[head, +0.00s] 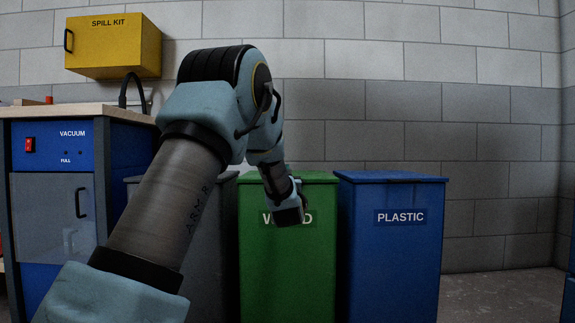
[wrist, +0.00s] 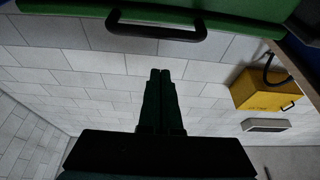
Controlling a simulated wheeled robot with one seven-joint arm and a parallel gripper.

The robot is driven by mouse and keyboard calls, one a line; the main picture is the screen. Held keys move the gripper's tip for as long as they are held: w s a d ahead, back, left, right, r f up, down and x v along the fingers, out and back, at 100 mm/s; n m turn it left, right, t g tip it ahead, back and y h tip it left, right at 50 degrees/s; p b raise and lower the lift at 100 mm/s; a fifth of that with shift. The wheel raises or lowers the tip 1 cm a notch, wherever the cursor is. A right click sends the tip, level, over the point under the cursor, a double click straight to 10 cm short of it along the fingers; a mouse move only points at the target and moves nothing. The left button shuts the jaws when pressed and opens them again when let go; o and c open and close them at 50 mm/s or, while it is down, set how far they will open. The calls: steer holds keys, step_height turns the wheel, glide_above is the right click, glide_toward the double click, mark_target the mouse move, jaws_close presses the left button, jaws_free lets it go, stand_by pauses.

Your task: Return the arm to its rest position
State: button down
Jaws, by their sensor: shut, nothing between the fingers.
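My arm rises from the bottom left of the head view, bends at a large joint near the middle, and reaches down and forward. Its far end hangs in front of the green bin (head: 285,270) and covers the middle of its label. The fingers cannot be made out in the head view. In the wrist view my gripper (wrist: 160,72) shows its two dark fingers side by side and closed, with nothing between them. The green bin's black handle (wrist: 157,30) shows just beyond the fingertips in that view, with the gap hard to judge.
A blue PLASTIC bin (head: 390,260) stands right of the green bin; a grey bin (head: 215,265) stands left, partly behind my arm. A blue VACUUM bench (head: 125,170) is at left. A yellow SPILL KIT box (head: 113,50) hangs on the wall. Floor is clear at right.

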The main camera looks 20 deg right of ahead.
steer(key=s+a+f+p, duration=0.1)
steer(key=s+f+p, duration=0.1)
steer(key=s+f, duration=0.45)
steer(key=s+a+f+g+y+p, duration=0.1)
steer(key=s+a+f+g+p, duration=0.1)
steer(key=a+g+p, duration=0.45)
steer(key=s+a+f+g+y+p, duration=0.2)
steer(key=a+g+p, duration=0.15)
steer(key=a, duration=0.55)
steer(key=s+a+n+g+y+p, duration=0.1)
steer(key=s+a+g+p, duration=0.35)
steer(key=s, duration=0.75)
steer(key=s+a+n+g+y+p, duration=0.1)
steer(key=s+a+g+p, duration=0.1)
steer(key=s+a+g, duration=0.65)
step_height(320, 180, up, 37)
steer(key=s+t+p, duration=0.2)
steer(key=t+p, duration=0.1)
steer(key=p, duration=3.3)
steer(key=shift+s+a+m+p, duration=0.3)
steer(key=shift+a+p, duration=0.05)
steer(key=shift+a, duration=0.05)
